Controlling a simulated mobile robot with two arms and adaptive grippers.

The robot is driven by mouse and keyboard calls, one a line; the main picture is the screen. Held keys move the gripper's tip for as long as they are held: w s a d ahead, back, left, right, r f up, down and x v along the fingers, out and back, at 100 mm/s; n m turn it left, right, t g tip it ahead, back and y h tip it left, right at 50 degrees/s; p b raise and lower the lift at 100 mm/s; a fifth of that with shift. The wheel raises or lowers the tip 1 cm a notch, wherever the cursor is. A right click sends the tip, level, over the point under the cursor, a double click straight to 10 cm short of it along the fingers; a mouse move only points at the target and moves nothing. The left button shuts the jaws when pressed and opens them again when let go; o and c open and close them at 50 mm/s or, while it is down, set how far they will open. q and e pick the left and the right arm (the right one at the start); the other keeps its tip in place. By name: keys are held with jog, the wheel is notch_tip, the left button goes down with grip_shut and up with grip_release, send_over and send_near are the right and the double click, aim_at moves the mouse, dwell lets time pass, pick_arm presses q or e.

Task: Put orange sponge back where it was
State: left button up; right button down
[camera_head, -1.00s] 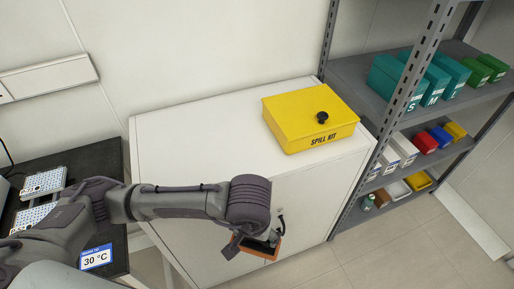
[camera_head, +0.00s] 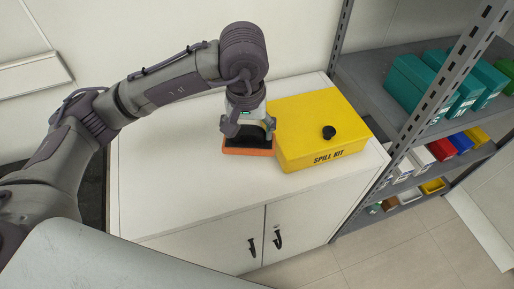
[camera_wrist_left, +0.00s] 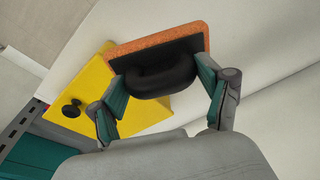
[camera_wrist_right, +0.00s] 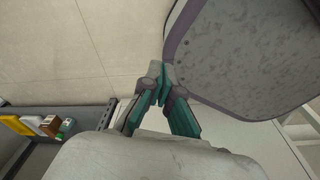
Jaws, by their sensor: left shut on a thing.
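The orange sponge (camera_head: 248,152) has a black backing and a black handle. It is over the white cabinet top, just left of the yellow spill kit box. I cannot tell whether it touches the surface. My left gripper (camera_head: 249,132) is shut on its handle from above. In the left wrist view the sponge (camera_wrist_left: 160,45) shows its orange edge, and the fingers of the gripper (camera_wrist_left: 165,85) are at both sides of the black handle. My right gripper (camera_wrist_right: 163,92) shows only in the right wrist view, with its fingertips close together and nothing seen between them.
The yellow spill kit box (camera_head: 315,130) with a black knob stands on the white cabinet (camera_head: 180,185), right beside the sponge. The cabinet top is clear at left and front. A grey shelf rack (camera_head: 385,75) with teal boxes stands at the right.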

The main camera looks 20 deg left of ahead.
aim_at(248, 147)
pick_arm(q)
jog(key=shift+w+f, duration=0.15)
jog(key=shift+f, duration=0.3)
jog(key=shift+s+f+p, duration=0.25)
jog(key=shift+f+p, duration=0.05)
jog(key=shift+f, duration=0.35)
jog(key=f, duration=0.2)
jog(key=f+p, duration=0.1)
jog(key=f, duration=0.1)
jog(key=shift+s+f, duration=0.1)
jog(key=shift+s, duration=0.3)
notch_tip(248, 147, down, 3)
jog(key=shift+w+r, duration=0.1)
jog(key=shift+w, duration=0.05)
jog(key=shift+f, duration=0.25)
jog(key=o, duration=1.1)
jog(key=shift+c, duration=0.2)
pick_arm(e)
jog(key=s+r, duration=0.1)
jog(key=s, duration=0.2)
jog(key=shift+d+r, duration=0.4)
